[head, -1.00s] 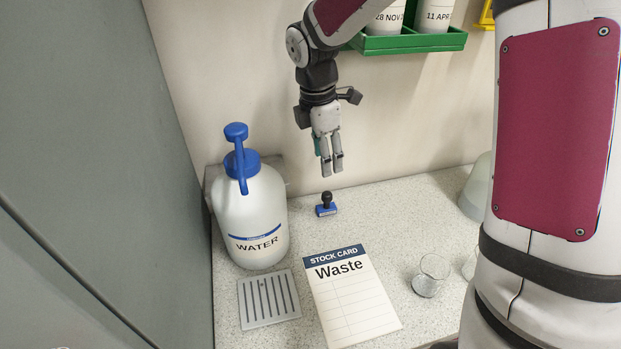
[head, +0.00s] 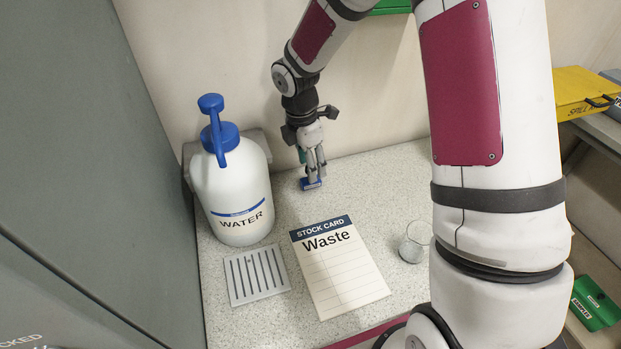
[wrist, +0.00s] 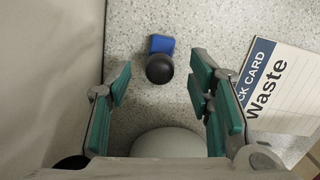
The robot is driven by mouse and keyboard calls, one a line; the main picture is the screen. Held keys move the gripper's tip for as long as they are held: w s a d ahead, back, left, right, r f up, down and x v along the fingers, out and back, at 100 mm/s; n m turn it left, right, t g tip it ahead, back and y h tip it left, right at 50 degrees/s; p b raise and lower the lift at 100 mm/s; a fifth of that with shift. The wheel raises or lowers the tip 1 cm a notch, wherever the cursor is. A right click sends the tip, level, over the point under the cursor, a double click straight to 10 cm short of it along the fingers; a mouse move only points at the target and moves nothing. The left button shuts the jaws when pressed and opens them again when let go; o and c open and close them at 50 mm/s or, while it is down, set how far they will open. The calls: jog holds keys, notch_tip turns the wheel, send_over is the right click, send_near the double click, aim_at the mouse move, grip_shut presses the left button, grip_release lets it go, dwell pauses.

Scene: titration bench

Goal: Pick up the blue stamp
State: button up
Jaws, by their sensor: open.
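The blue stamp (head: 311,184) stands on the speckled bench near the back wall in the head view; my gripper hides its upper part. In the wrist view the stamp shows as a blue base (wrist: 162,43) with a round black knob (wrist: 159,69) on top. My gripper (head: 314,170) points down over the stamp. In the wrist view its green-padded fingers (wrist: 160,88) are apart, with the knob between and slightly beyond the tips. I cannot tell from these views how far down the fingers reach around the knob.
A white water bottle (head: 233,195) with a blue pump stands left of my gripper. The Waste stock card (head: 340,275) and a slotted grey tray (head: 256,274) lie in front. A glass beaker (head: 413,243) stands to the right. The wall is close behind.

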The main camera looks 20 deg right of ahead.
aim_at(305, 185)
jog(key=shift+d+f, duration=0.2)
jog(key=shift+f, duration=1.25)
jog(key=shift+c, duration=0.4)
grip_shut()
jog(key=shift+r, duration=0.15)
